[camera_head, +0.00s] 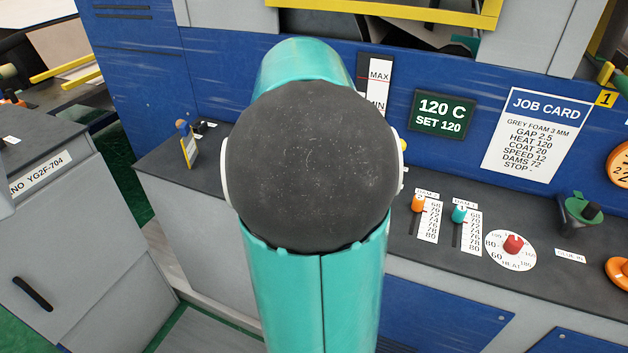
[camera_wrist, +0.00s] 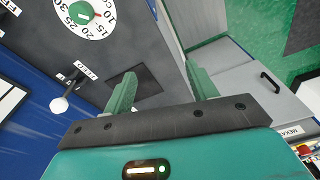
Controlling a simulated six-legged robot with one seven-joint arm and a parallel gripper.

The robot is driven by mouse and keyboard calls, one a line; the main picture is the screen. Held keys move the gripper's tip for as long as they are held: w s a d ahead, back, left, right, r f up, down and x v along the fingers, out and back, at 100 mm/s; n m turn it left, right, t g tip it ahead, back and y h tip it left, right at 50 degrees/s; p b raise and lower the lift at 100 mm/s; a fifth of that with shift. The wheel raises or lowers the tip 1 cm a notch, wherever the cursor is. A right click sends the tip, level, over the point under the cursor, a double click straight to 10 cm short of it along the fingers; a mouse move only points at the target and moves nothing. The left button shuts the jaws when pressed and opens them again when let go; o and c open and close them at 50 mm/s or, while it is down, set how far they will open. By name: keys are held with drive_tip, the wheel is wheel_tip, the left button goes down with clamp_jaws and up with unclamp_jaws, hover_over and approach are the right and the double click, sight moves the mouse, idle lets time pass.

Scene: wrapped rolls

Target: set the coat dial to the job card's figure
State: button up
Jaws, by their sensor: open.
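The job card (camera_head: 535,135) on the blue panel in the head view reads COAT 20. In the wrist view a round white dial (camera_wrist: 87,12) with a green knob (camera_wrist: 82,13) sits at the top left. Its figures run about 10 to 30, and a red mark shows near 15. I take it for the coat dial; its name is cut off, and its exact setting is not clear. My gripper (camera_wrist: 161,86) is open and empty, its green fingers wide apart, away from the dial. In the head view my arm hides it.
A heat dial with a red knob (camera_head: 513,244) and two sliders, orange (camera_head: 418,203) and teal (camera_head: 459,213), stand on the dark console. A display (camera_head: 442,114) reads 120 C, SET 120. A white-balled lever (camera_wrist: 59,104) stands near the dial in the wrist view.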

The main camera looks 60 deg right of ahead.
drive_tip(key=s+d+f+g, duration=0.25)
drive_tip(key=s+d, duration=0.45)
drive_tip(key=d, duration=0.6)
drive_tip(key=shift+t, duration=0.45)
wheel_tip(320, 180, down, 14)
drive_tip(key=shift+s+f, duration=0.1)
drive_tip(key=shift+s, duration=0.05)
drive_tip(key=shift+c, duration=0.3)
drive_tip(key=c, duration=0.9)
